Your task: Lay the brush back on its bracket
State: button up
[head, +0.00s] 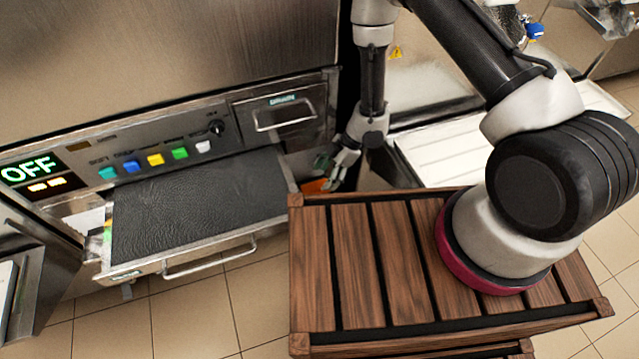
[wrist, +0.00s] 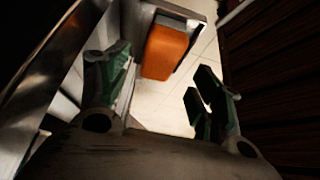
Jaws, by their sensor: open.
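An orange block (wrist: 165,52), which may be part of the brush, sits against a pale metal bracket (wrist: 190,22) in the wrist view. A small part of the orange shows in the head view (head: 313,186), beside my gripper (head: 331,172). In the wrist view my gripper (wrist: 161,82) is open, with green-padded fingers apart on either side below the block. The block appears beyond the fingertips, and nothing shows between them. No bristles or handle can be made out. In the head view the gripper and machine hide most of the bracket.
A wooden slatted cart (head: 350,262) stands close to the gripper's right. An open drawer with a black textured cover (head: 200,205) juts out at left. The control panel (head: 160,150) and a small closed drawer (head: 283,108) are behind. Tiled floor (head: 190,318) shows below.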

jog(key=s+v, duration=0.1)
jog(key=v, duration=0.5)
jog(key=shift+w+r, duration=0.25)
jog(key=shift+w, duration=0.25)
jog(key=shift+d, duration=0.1)
